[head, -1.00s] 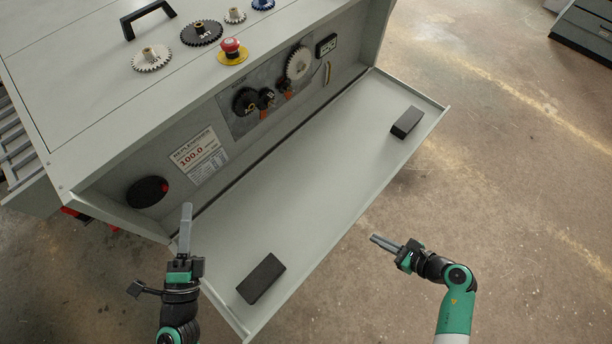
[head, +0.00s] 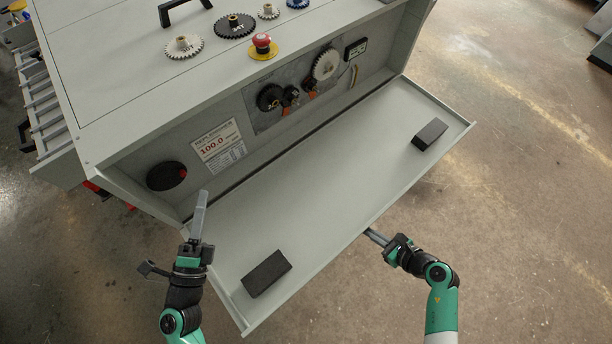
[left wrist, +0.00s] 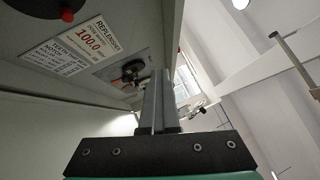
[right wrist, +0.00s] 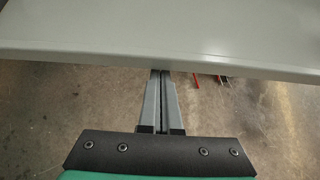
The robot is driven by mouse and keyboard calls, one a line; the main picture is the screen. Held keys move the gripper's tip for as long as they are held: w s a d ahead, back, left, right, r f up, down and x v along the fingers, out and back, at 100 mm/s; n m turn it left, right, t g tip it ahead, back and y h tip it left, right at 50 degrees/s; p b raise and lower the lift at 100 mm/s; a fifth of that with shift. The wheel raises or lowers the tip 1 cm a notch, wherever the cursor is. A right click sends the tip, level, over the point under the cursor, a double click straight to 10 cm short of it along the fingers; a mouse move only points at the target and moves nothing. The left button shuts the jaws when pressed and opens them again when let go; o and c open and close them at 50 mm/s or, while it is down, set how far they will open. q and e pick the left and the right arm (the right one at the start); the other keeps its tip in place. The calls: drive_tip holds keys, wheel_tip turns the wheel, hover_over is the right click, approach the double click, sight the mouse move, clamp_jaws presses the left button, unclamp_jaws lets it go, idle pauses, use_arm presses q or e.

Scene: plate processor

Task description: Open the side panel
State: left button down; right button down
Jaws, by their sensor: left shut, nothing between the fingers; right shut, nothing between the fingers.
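The side panel (head: 330,180) of the grey machine is folded down on its lower edge and lies open, its inner face up with a black block near each end. My left gripper (head: 201,200) is shut and empty, at the panel's left end close to the machine opening; its closed fingers show in the left wrist view (left wrist: 157,100). My right gripper (head: 374,236) is shut and empty at the panel's outer long edge, its tips partly under that edge. In the right wrist view the panel edge (right wrist: 160,62) crosses above the closed fingers (right wrist: 162,100).
Inside the opening are black and white gears (head: 325,64), a label (head: 219,146) and a black disc (head: 166,176). On the machine's top are an emergency button (head: 262,42), loose gears and a black handle. The floor right of the panel is clear.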

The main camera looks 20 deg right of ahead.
drive_tip(key=shift+r, duration=1.1)
use_arm(q)
drive_tip(key=c, duration=1.2)
unclamp_jaws()
drive_tip(key=shift+s, duration=0.1)
